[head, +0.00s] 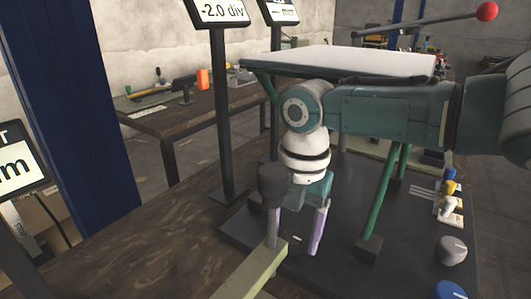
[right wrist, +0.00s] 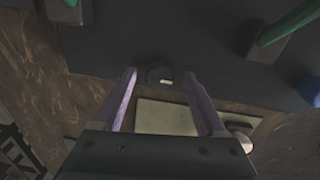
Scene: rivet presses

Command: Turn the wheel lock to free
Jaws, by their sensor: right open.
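A small dark knob with a short white mark (right wrist: 160,76) is on the black base plate in the right wrist view. I take it for the wheel lock, but no label on it can be read. My right gripper (head: 296,244) points down over the base plate with its two purple fingers apart and nothing held. In the right wrist view the fingertips (right wrist: 160,72) are on either side of the knob, with gaps between. Whether they reach down to its height I cannot tell. In the head view the knob is mostly hidden, with a small white mark between the fingers. My left gripper is not in view.
Green legs (head: 385,195) carry a pale plate (head: 345,62) close behind my right arm. A grey-green bar (head: 250,275) runs beside the fingers. A grey knob (head: 452,250) and a blue knob (head: 450,290) are at right. A red-ended lever (head: 487,11) is above.

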